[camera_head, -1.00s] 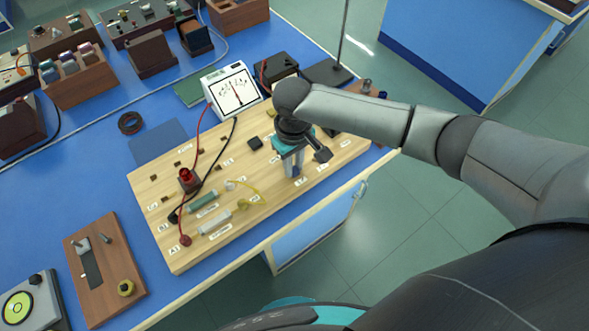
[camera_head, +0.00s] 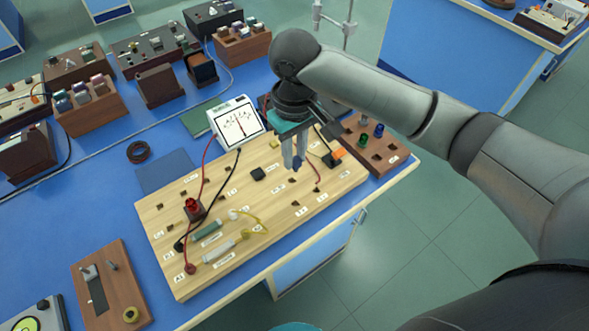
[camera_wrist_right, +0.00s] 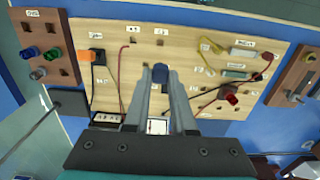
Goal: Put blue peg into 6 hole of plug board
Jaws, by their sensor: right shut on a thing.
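The plug board is a pale wooden board (camera_head: 215,195) with small square holes and white labels; the label numbers are too small to read. It also shows in the wrist view (camera_wrist_right: 190,55). My right gripper (camera_head: 295,163) is over the right half of the board. It is shut on a blue peg, seen between the fingertips in the right wrist view (camera_wrist_right: 160,74) and as a small blue tip in the head view (camera_head: 297,168). I cannot tell whether the peg touches the board. My left gripper is not in view.
A brown block (camera_head: 392,156) with green, blue and clear pegs stands at the board's right end. An orange piece (camera_head: 338,155), wires, resistors and a red piece (camera_head: 192,205) are on the board. A white meter (camera_head: 238,122) stands behind it.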

